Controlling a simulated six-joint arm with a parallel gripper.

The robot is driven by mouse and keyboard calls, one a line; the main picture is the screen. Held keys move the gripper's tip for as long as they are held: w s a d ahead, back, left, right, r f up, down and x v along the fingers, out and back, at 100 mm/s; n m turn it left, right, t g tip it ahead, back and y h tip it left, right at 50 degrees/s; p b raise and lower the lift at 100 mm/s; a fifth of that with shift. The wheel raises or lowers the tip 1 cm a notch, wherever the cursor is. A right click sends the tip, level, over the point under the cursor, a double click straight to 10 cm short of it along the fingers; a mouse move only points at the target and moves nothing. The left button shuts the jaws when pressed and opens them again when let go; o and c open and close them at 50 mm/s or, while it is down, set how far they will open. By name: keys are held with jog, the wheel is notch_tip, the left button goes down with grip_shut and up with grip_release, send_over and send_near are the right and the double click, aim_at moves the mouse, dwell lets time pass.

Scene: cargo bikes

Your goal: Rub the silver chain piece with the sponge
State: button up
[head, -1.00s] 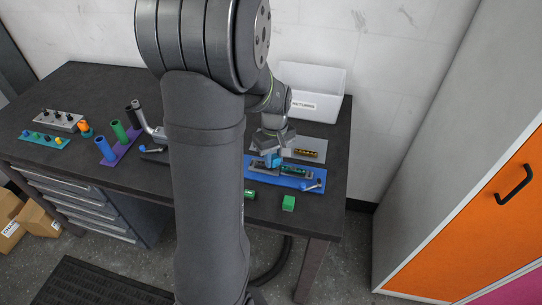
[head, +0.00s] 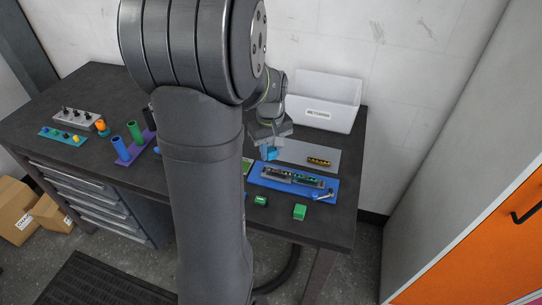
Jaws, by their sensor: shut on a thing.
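My gripper (head: 268,144) is shut on a small blue block, the sponge (head: 269,154), and points down over the workbench. The sponge is at the back left of a blue tray (head: 262,183); I cannot tell how high it is. A dark silvery chain piece (head: 277,174) lies in the left part of the tray. A darker piece with green tints (head: 307,180) lies to its right. The pieces are too small to tell their finish. The sponge appears apart from both.
A grey mat (head: 293,151) with a gold chain piece (head: 318,161) lies behind the tray. A white bin (head: 329,113) stands at the back. Green blocks (head: 299,212) lie in front. Blue and green cylinders (head: 121,148) stand left, beyond my arm.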

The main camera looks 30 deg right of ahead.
aim_at(270, 149)
jog(key=shift+r, duration=1.7)
jog(key=shift+f, duration=0.15)
